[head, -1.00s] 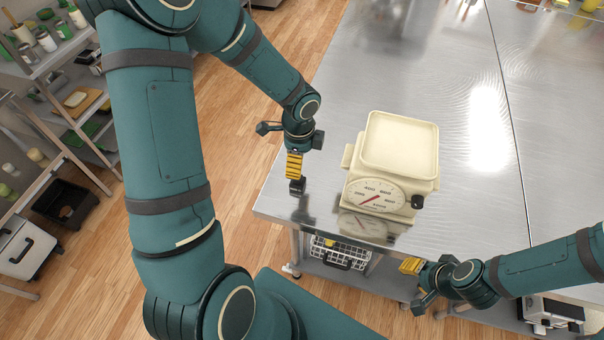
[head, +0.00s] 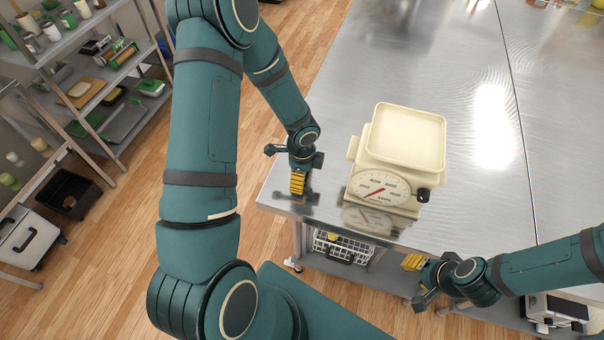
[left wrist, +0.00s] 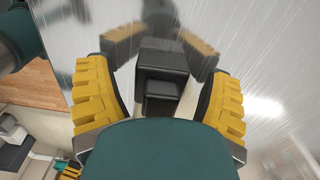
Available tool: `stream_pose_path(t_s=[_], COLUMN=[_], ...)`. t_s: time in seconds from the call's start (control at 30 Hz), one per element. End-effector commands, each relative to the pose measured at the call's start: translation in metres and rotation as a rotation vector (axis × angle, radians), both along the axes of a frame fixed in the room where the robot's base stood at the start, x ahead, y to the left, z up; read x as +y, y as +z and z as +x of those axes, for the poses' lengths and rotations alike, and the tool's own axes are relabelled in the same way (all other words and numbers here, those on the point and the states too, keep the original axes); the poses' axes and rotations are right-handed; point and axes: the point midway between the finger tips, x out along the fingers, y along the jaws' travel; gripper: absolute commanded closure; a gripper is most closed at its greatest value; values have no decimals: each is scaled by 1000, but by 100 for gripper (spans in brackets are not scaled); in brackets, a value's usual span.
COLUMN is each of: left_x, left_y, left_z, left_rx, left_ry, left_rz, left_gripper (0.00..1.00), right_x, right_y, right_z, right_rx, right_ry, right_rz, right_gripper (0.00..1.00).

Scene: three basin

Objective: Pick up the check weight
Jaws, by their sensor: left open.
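The check weight (left wrist: 163,62) is a small black block with a smaller raised part on top. In the left wrist view it stands on the steel table between the two yellow-padded fingers of my left gripper (left wrist: 158,100). The fingers are open, with a gap on each side of the weight. In the head view my left gripper (head: 297,184) points down at the table's near left corner and hides the weight. My right gripper (head: 412,262) is near the table's front edge, away from the weight; its finger gap is not clear.
A cream scale with a dial (head: 382,189) stands on the steel table (head: 460,160) just right of my left gripper. The table's left and front edges are close to the gripper. A wire basket (head: 340,250) sits below. The table behind the scale is clear.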

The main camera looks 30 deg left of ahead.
Motion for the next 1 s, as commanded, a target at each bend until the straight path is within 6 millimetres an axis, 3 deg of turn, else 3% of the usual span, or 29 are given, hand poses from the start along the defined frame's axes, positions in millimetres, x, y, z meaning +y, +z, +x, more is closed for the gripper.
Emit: stream_pose_path(t_s=[0.2,0.4,0.43,0.8,1.0], left_x=[0,0,0,0,0], left_y=[0,0,0,2,27], left_z=[0,0,0,0,1], left_rx=[0,0,0,-1,-4], left_ry=[0,0,0,1,1], left_rz=[0,0,0,0,0], left_gripper=[23,93,100,100,100], right_x=[0,0,0,0,0], right_y=[0,0,0,0,4], right_z=[0,0,0,0,0], right_rx=[0,0,0,0,0], right_ry=[0,0,0,0,0], right_rz=[0,0,0,0,0], right_gripper=[61,61,61,61,61])
